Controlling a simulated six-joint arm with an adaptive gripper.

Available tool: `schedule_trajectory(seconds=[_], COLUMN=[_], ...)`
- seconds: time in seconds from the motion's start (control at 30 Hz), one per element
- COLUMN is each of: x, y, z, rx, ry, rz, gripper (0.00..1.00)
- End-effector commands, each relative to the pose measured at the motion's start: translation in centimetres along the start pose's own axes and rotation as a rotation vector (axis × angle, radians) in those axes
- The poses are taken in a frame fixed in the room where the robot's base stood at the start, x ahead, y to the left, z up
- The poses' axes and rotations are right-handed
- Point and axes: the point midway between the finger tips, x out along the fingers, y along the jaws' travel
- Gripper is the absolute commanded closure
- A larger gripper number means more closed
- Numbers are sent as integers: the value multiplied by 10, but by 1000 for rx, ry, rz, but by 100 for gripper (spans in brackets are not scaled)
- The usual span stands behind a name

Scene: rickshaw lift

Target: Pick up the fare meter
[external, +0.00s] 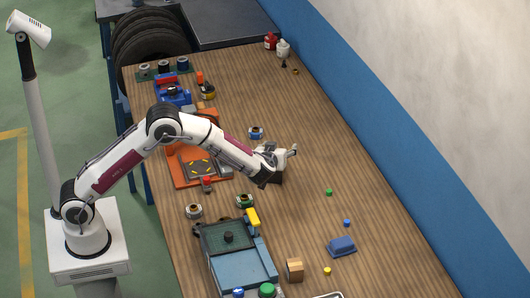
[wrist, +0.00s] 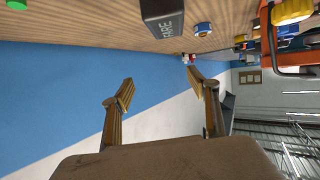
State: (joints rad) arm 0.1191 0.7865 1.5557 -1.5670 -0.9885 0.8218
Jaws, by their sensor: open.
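The fare meter (wrist: 163,18) is a dark grey box with the letters "FARE" on one face. It sits on the wooden table at the top edge of the wrist view, partly cut off. In the external view a dark box (external: 278,177), apparently the meter, shows just below my gripper (external: 288,152), partly hidden by it. In the wrist view my gripper (wrist: 162,88) is open, with nothing between its fingers. The fingers are apart from the meter and point across the table toward the blue and white wall.
A blue-grey vehicle model (external: 240,262) stands at the table's near end. An orange vehicle (external: 185,168) lies left of my gripper. Spools, including a blue one (external: 256,132), and small blocks are scattered around. The table right of my gripper is mostly clear, up to the wall (external: 400,180).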

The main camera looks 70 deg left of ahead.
Motion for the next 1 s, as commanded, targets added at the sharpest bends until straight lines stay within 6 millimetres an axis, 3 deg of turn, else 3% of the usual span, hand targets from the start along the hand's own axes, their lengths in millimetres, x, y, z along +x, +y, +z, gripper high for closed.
schedule_trajectory(seconds=[0.1,0.27,0.73,1.0], x=[7,10,12,22], y=[-10,-17,-18,-20], z=[16,24,28,53], rx=[14,23,24,25], ry=[0,1,1,1], rz=[-62,-100,-103,-103], gripper=[40,40,40,40])
